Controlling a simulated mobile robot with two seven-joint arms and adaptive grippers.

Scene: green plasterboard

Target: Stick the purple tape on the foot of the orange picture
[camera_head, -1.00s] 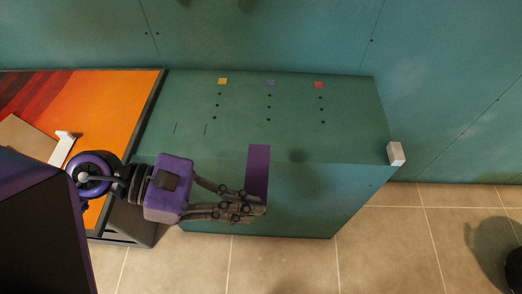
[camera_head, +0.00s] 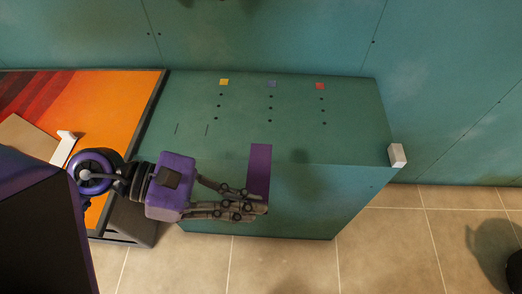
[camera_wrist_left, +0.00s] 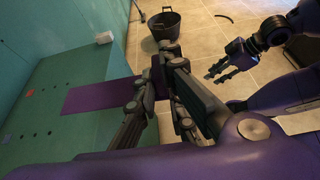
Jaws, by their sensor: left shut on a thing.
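My left gripper (camera_head: 262,203) is shut on the lower end of the purple tape (camera_head: 260,168). The strip stands up from the fingertips, in front of the green box's front edge. In the left wrist view, the tape (camera_wrist_left: 98,95) extends left from the left gripper (camera_wrist_left: 163,62). The orange picture (camera_head: 112,98), dark-framed with red stripes, is at the left of the head view. My left arm hides part of its lower side. My right gripper (camera_wrist_left: 218,72) shows at the upper right of the wrist view, empty, its fingers apart.
The green box (camera_head: 340,120) bears yellow (camera_head: 224,82), blue (camera_head: 271,83) and red (camera_head: 320,86) squares above rows of holes. A white block (camera_head: 397,154) is at its right corner. A dark bucket (camera_wrist_left: 163,26) stands on the tiled floor. A brown board (camera_head: 27,137) overlaps the picture.

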